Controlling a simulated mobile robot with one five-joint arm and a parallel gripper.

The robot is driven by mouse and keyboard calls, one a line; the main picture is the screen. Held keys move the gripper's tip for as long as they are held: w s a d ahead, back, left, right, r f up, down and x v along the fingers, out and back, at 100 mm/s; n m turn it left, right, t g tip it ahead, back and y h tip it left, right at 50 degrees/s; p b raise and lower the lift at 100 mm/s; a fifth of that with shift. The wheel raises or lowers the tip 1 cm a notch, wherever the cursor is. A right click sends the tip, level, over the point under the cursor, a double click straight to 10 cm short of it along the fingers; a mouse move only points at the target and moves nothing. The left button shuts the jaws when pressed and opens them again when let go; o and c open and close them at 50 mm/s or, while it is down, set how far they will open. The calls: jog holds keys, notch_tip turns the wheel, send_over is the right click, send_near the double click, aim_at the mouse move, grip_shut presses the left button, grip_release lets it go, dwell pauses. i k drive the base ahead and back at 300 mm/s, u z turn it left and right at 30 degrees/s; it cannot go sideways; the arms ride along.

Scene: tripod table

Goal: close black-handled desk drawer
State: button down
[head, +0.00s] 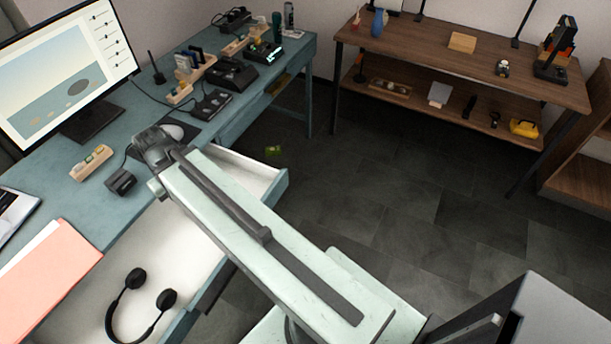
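The blue-green desk (140,200) stands on the left. Its wide drawer (279,188) is pulled open, showing a white inside and a blue-green front edge. Black headphones (127,293) lie in the drawer's near part. My pale arm crosses above the drawer from the lower right and hides its middle. The arm's grey joint is over the desk edge. My gripper cannot be made out; no fingers show. The outer face of the drawer front is mostly turned away or hidden by my arm, so I cannot make out the black handle clearly.
A brown shelf table (420,50) stands at the back right. The dark tiled floor between is mostly clear.

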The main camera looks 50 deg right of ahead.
aim_at(174, 252)
jog(key=z, duration=1.05)
jog(key=k, duration=1.95)
jog(key=u, duration=1.1)
jog(key=i, duration=1.5)
jog(key=z, duration=0.05)
